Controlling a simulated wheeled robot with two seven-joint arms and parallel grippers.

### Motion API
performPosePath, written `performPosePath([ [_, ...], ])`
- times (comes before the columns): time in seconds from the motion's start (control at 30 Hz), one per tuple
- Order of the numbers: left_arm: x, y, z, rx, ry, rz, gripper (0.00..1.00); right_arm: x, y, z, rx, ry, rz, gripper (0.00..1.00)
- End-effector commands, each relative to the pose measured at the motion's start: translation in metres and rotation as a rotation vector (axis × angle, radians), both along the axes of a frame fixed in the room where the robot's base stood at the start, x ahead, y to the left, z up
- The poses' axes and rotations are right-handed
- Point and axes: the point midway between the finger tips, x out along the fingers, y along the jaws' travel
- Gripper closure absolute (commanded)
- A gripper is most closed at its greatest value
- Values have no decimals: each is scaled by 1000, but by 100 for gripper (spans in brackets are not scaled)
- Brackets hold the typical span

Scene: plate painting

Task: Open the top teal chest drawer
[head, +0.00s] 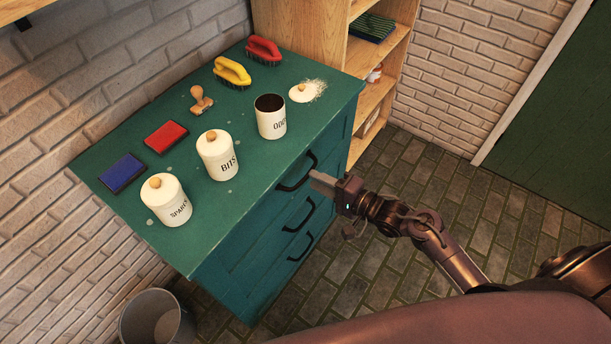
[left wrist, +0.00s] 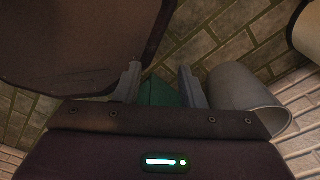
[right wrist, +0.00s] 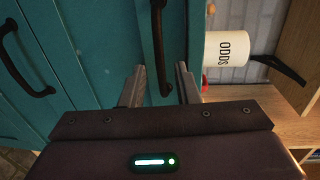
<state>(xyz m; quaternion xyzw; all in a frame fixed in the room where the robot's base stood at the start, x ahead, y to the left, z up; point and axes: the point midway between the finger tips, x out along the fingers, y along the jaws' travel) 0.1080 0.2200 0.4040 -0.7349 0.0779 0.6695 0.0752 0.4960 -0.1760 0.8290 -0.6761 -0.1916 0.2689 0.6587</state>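The teal chest (head: 262,245) stands against the brick wall with its drawer fronts facing right. Three dark handles show; the top drawer's handle (head: 298,174) is the uppermost, and the drawer looks closed. My right gripper (head: 322,182) is at this handle, its fingers pointing at the drawer front. In the right wrist view, the handle (right wrist: 157,40) runs down into the gap between the two parted fingers (right wrist: 160,85); contact cannot be told. My left gripper (left wrist: 161,84) is open and empty in the left wrist view and is not in the head view.
On the chest top stand the SPARES jar (head: 167,202), BITS jar (head: 217,157) and open ODDS jar (head: 271,118), with brushes, ink pads and a stamp. A bucket (head: 155,318) stands by the chest's near end. A wooden shelf (head: 375,95) adjoins the far end. Paved floor right of the chest is clear.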

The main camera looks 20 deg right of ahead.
Motion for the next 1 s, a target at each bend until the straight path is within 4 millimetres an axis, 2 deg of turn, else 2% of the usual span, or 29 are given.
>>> performPosePath([
  [0.2, 2, 3, 3, 5, -3, -1, 64, 25, 19, -3, 1, -1, -1, 72],
  [0.6, 1, 11, 2, 14, -1, 4, 64, 31, 25, -5, -2, 1, -1, 72],
  [0.8, 0, 11, 2, 14, 0, 4, 64, 31, 25, -5, -2, 1, -1, 98],
  [1.0, 0, 11, 2, 14, 1, 3, 64, 31, 25, -5, -2, 1, -1, 100],
])
